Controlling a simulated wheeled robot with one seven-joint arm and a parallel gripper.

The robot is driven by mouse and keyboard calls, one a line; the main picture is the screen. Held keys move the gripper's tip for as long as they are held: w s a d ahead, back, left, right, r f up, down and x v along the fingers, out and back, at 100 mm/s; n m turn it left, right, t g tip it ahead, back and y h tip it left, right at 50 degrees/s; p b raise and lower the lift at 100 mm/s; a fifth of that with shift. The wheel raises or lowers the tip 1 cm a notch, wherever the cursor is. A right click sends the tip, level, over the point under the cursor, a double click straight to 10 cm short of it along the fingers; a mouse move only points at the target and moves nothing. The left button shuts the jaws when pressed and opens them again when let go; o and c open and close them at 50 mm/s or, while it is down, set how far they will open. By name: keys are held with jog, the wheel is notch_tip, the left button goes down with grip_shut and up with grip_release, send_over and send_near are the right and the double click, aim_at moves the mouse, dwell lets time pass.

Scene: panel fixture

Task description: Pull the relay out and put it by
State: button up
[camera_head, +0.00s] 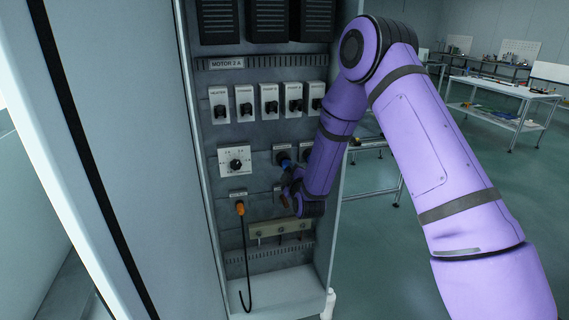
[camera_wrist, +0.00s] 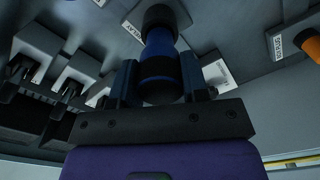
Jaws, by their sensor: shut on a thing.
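The relay is a blue cylinder (camera_wrist: 159,42) with a dark band, standing between the fingers in the wrist view. Its far end meets a round black socket (camera_wrist: 162,16) next to a label reading RELAY. I cannot tell whether it is fully seated there. My gripper (camera_wrist: 160,78) is shut on the relay from below, one finger on each side. In the head view, a bit of the blue relay (camera_head: 285,164) shows just under a dark socket (camera_head: 282,152). My gripper (camera_head: 290,180) there is partly hidden by my purple arm.
A row of black switches (camera_head: 268,102) runs above, and a dial (camera_head: 236,164) is to the left. A beige strip (camera_head: 262,230) lies below. The cabinet's floor (camera_head: 270,297) looks clear. Workbenches (camera_head: 498,92) stand far behind.

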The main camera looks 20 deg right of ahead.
jog(key=shift+s, duration=0.5)
dwell(0.4)
jog(key=shift+s, duration=2.4)
